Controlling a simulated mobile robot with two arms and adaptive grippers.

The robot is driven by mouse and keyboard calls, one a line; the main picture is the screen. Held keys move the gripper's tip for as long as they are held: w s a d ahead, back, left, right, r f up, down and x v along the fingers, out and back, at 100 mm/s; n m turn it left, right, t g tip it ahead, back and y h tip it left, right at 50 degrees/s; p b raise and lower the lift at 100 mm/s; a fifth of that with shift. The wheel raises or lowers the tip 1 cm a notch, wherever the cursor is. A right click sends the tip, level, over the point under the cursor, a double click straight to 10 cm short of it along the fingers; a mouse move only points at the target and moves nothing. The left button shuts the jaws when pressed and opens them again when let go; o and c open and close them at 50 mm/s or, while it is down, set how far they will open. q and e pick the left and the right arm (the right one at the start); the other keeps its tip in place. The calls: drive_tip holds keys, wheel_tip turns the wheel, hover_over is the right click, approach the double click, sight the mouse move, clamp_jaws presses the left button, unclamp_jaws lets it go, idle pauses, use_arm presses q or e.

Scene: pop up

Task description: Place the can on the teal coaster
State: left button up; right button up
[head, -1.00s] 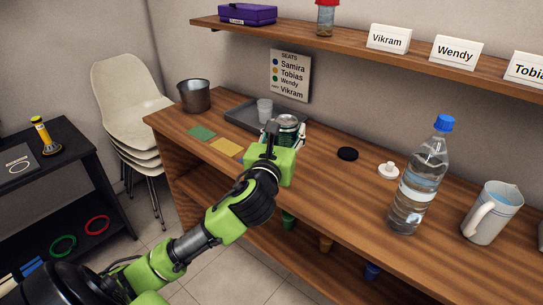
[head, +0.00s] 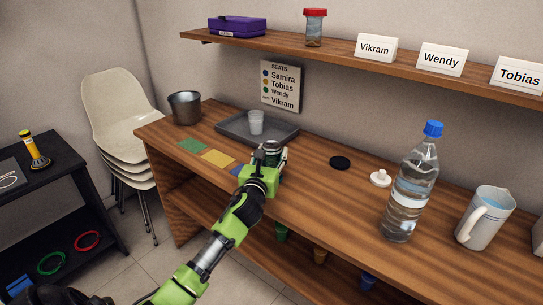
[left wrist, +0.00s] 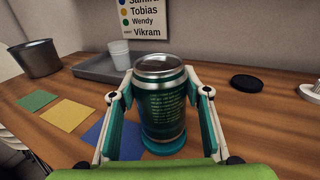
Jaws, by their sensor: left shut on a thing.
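The can (head: 271,148) is dark green with a silver top and stands upright in my left gripper (head: 264,168). In the left wrist view the can (left wrist: 162,100) is between the two fingers, which are closed against its sides. The teal coaster (left wrist: 166,149) is a round disc directly beneath the can, mostly covered by it. I cannot tell whether the can's base touches it. In the head view my gripper hides the coaster. My right gripper is not in view.
Green (head: 192,146), yellow (head: 218,158) and blue (left wrist: 108,138) squares lie left of the can. A grey tray (head: 285,135) with a white cup (head: 256,122) is behind. A black disc (head: 340,162), white stopper (head: 380,178), bottle (head: 408,195) and pitcher (head: 484,220) stand to the right.

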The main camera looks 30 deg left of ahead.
use_arm(q)
drive_tip(key=shift+f, duration=0.15)
drive_tip(key=shift+f, duration=0.15)
drive_tip(key=o, duration=1.2)
drive_tip(key=shift+o, duration=0.2)
drive_tip(key=shift+r, duration=0.25)
drive_tip(key=v, duration=1.2)
